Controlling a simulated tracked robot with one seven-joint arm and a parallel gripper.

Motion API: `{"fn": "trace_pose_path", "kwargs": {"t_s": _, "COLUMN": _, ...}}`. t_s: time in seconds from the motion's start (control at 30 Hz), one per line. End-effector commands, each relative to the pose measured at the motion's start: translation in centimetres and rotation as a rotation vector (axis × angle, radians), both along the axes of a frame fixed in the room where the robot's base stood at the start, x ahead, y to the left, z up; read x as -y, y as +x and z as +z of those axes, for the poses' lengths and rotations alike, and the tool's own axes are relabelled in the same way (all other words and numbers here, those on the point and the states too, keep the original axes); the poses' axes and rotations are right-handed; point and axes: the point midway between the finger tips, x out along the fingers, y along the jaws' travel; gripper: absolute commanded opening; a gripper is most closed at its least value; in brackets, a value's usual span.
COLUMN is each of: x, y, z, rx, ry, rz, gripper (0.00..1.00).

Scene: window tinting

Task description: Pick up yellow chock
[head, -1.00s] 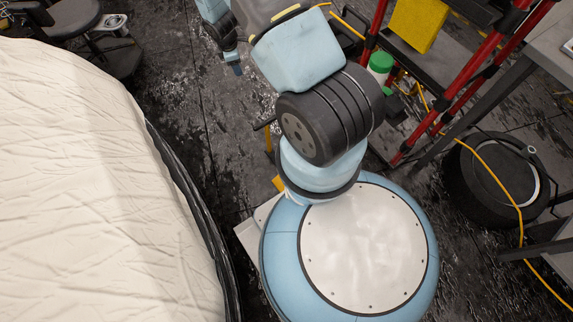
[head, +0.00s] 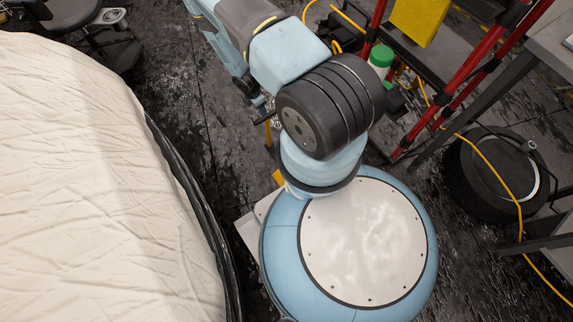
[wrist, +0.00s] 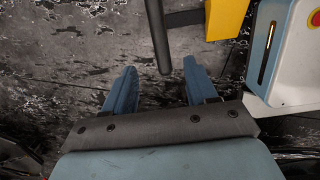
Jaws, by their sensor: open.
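The yellow chock (wrist: 228,18) shows at the top of the wrist view, cut off by the frame edge. A black bar (wrist: 185,18) runs left from it to a long dark rod (wrist: 157,40), which looks like its handle. My gripper (wrist: 160,76) is open, with its two blue fingers apart and nothing between their tips. The rod's lower end lies just ahead of the gap. In the head view, yellow parts of the chock (head: 278,179) show beside my base, partly hidden by my arm. My gripper (head: 257,99) is close to the black handle there.
A large pale covered shape (head: 90,180) with a dark edge fills the left. A yellow cable (head: 490,170) crosses there. Dark floor (head: 175,90) is open between.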

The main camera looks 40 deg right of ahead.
Motion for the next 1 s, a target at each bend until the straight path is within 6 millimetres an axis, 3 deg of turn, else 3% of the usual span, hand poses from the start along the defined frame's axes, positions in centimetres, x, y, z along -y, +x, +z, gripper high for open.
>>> {"fn": "trace_pose_path", "kwargs": {"t_s": 0.4, "x": 1.0, "y": -0.1, "z": -6.2, "rx": -0.001, "ry": 0.000, "rz": -0.001, "gripper": 0.57}}
{"fn": "trace_pose_path", "kwargs": {"t_s": 0.77, "x": 1.4, "y": 0.0, "z": -8.5, "rx": 0.000, "ry": 0.000, "rz": -0.003, "gripper": 0.57}}
{"fn": "trace_pose_path", "kwargs": {"t_s": 1.0, "x": 1.9, "y": -0.1, "z": -11.5, "rx": 0.000, "ry": 0.000, "rz": -0.003, "gripper": 0.57}}
